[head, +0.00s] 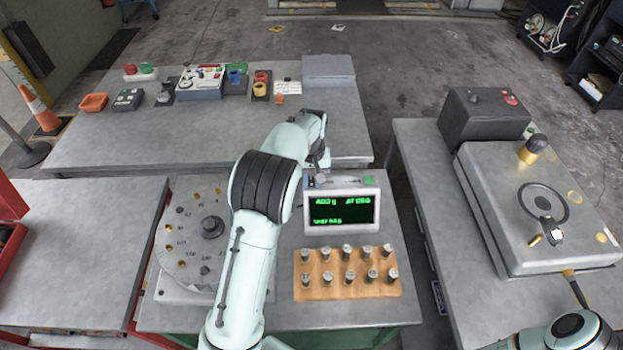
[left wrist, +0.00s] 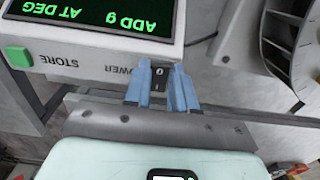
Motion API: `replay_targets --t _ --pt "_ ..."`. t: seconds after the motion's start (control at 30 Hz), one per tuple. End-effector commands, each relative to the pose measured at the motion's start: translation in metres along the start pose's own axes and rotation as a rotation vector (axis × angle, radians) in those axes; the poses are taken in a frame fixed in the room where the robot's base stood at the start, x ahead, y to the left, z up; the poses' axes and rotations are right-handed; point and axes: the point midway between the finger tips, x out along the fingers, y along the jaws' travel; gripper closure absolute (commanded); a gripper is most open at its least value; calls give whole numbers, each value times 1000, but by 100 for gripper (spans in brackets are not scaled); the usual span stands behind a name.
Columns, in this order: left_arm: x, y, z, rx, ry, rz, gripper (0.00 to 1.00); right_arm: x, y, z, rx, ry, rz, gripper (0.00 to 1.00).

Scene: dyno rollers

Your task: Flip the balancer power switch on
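The balancer's display unit (head: 341,228) stands on the middle bench, its screen lit with green text. It also shows upside down in the left wrist view (left wrist: 90,42), with a green STORE button (left wrist: 18,57) and a POWER label. The small dark power switch (left wrist: 158,74), marked 0, sits at the unit's edge beside that label. My left gripper (left wrist: 159,84) has its two blue fingers either side of the switch, with a narrow gap between them. In the head view my left gripper (head: 319,163) is at the unit's upper left corner, partly hidden by its arm. My right gripper cannot be made out.
A dial plate (head: 182,268) lies left of my left arm. A wooden block (head: 348,291) with several metal weights lies below the display. A grey machine (head: 510,215) stands on the right bench. Several small devices sit on the back bench (head: 215,135).

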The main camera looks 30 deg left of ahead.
Motion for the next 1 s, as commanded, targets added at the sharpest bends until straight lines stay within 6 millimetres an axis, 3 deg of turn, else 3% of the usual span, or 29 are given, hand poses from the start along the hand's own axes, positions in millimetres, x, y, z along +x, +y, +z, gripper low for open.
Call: replay_targets --t 0.23,0.63,1.0 --pt "0 -1 -2 -1 -29 -2 100 0 0 0 0 0 0 100" --pt "-2 0 -10 -1 -258 -1 100 0 0 0 0 0 0 100" --pt "-3 0 -10 0 -294 0 100 0 0 0 0 0 0 100"
